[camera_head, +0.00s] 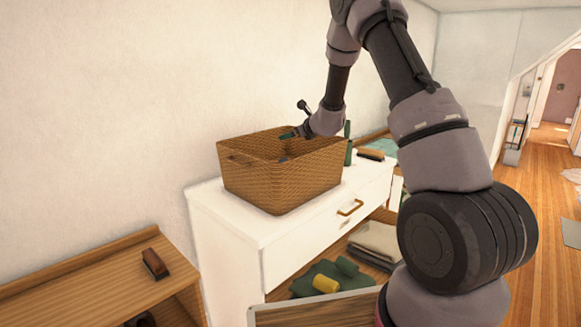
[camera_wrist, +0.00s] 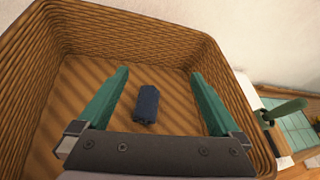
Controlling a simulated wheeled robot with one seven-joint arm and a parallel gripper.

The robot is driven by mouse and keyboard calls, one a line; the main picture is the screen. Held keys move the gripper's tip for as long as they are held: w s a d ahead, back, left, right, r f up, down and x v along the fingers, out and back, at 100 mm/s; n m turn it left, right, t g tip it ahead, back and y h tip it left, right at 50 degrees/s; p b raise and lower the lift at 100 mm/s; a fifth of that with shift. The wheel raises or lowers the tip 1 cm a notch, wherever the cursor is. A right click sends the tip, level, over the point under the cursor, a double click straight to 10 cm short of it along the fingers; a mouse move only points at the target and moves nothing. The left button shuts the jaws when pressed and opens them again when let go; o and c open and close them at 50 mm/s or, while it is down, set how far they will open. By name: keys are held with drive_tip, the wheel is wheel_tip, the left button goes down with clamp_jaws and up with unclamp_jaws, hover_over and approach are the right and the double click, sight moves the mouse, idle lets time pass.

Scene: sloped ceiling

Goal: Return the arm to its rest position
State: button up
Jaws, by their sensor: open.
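My gripper (camera_wrist: 158,103) is open, with its two green fingers spread apart inside the mouth of a wicker basket in the wrist view. In the head view, my gripper (camera_head: 287,146) reaches over the right part of the basket's rim, and its fingers are partly hidden. The wicker basket (camera_head: 285,185) stands on a white dresser. A small dark blue item (camera_wrist: 148,104) lies on the basket floor, between the fingers in the picture and apart from them. My arm stretches from the lower right, up, and down to the basket.
A green bottle (camera_head: 348,150) and a brush (camera_head: 371,154) stand right of the basket. A wooden shelf (camera_head: 85,283) at left bears another brush (camera_head: 155,264). The wall is close behind.

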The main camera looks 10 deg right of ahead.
drive_tip(key=shift+v, duration=1.3)
drive_tip(key=shift+s, duration=0.1)
drive_tip(key=s+a+r+n+g+y, duration=0.2)
drive_tip(key=s+a+r+n, duration=0.1)
drive_tip(key=s+r+n, duration=0.55)
drive_tip(key=s+a+r+n+g+y, duration=0.25)
drive_tip(key=s+a+r+n, duration=0.2)
drive_tip(key=s+r, duration=0.65)
drive_tip(key=s+d+f+n+h, duration=0.1)
drive_tip(key=s+d+n+h, duration=0.2)
drive_tip(key=s, duration=1)
drive_tip(key=s+d+f+n+h, duration=0.1)
drive_tip(key=s+d+n+h, duration=0.3)
drive_tip(key=s+d+n, duration=0.4)
drive_tip(key=s+g, duration=0.1)
drive_tip(key=s, duration=0.4)
drive_tip(key=shift+s+n, duration=0.3)
drive_tip(key=shift+s, duration=0.05)
